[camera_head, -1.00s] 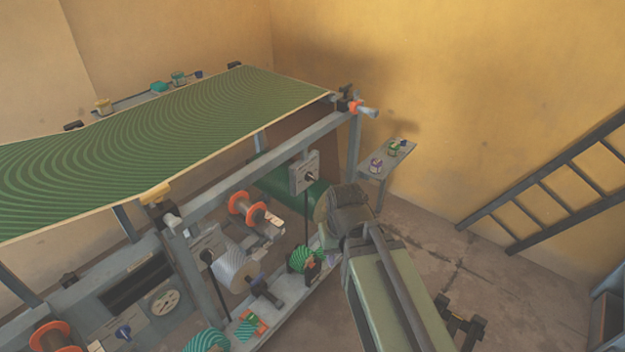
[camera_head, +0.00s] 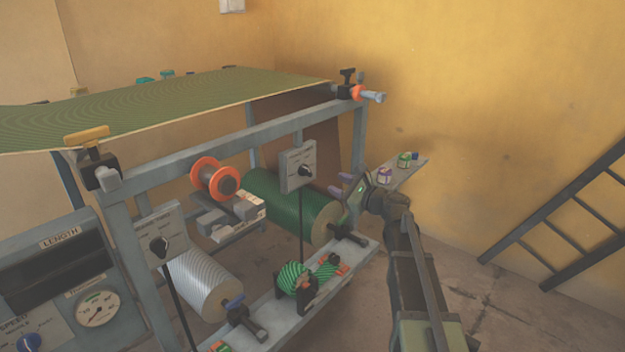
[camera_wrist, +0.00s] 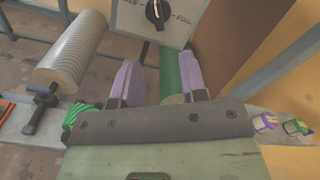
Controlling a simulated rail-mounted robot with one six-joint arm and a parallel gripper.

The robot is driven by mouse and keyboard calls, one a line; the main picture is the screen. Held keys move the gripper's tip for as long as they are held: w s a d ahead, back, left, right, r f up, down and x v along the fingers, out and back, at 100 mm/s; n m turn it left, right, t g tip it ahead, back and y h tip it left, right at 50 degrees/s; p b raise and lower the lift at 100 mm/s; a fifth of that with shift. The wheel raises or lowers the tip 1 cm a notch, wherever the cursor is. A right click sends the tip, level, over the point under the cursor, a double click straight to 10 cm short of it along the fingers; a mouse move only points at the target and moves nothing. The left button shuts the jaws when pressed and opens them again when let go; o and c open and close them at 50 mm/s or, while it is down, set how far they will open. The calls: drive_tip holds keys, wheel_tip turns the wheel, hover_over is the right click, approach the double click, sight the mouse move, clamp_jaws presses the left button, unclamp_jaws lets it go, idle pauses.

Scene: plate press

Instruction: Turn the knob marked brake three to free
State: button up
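A grey control box (camera_head: 291,158) stands on a thin post in front of the green roll, with a black knob (camera_head: 306,171) on its face. Its small lettering is too blurred to read for certain in the head view. In the wrist view a pale panel with a black knob (camera_wrist: 157,13) shows at the top edge, partly cut off, with lettering on both sides. A second box with a black knob (camera_head: 160,245) stands at the left. My gripper (camera_head: 341,186) has purple fingers, to the right of the first box. In the wrist view the fingers (camera_wrist: 158,70) are apart, empty, below the knob.
The green roll (camera_head: 275,200) lies behind the post. A silver roll (camera_head: 205,283) is at the left. A narrow shelf (camera_head: 412,172) with small jars is beyond my gripper. A ladder (camera_head: 565,235) leans at the right wall. The floor at right is open.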

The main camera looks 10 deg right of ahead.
sight(310, 173)
drive_tip(key=x, duration=1)
drive_tip(key=shift+w+a, duration=0.25)
drive_tip(key=shift+a, duration=0.05)
clamp_jaws()
